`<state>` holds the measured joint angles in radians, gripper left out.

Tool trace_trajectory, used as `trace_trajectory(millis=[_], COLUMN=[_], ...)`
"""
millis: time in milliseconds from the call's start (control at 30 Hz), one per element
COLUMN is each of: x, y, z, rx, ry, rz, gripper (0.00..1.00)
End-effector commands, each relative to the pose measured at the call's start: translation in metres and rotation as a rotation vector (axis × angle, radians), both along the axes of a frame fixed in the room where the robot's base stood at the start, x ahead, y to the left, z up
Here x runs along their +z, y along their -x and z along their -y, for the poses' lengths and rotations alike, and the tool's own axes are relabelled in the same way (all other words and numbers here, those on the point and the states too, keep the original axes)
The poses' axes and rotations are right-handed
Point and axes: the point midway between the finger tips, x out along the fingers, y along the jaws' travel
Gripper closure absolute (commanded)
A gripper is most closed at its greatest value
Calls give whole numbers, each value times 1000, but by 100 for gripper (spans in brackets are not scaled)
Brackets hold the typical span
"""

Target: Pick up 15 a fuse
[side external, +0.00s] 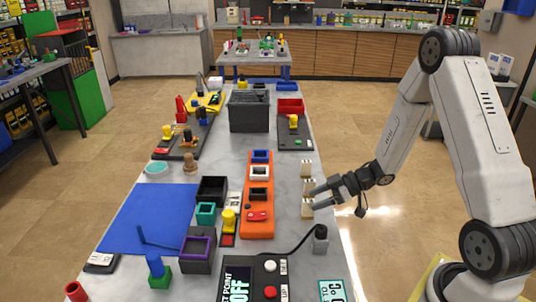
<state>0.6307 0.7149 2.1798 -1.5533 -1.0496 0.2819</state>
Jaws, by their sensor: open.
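My gripper (314,198) is open at the right edge of the long grey table, its fingers pointing left. Several small beige pieces stand in a row along that edge; one (307,168) is beyond the fingers and another (306,210) is right by the nearer finger. The fingers partly cover the pieces beside them, and I cannot tell whether they touch. No label is readable, so I cannot tell which thing is the 15 A fuse. Nothing is visibly held.
An orange holder (258,222) with small frames lies left of my gripper. A control box (252,280) stands at the front, its dark cable running to a grey block (320,238). A blue mat (150,215) lies left. A dark bin (248,112) stands farther back.

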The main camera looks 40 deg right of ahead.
Motion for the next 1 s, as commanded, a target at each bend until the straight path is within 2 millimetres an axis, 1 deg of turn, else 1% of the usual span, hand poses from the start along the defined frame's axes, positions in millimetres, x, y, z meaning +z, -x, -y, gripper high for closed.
trace_trajectory(millis=[300,433,600,1000], x=[-17,-22,-24,-24], y=[-17,-25,-28,-28], z=[-23,-29,-32,-32], rx=[4,3,1,0], ry=[0,1,2,1], rz=[-1,-2,-1,0], gripper=[32,32,32,32])
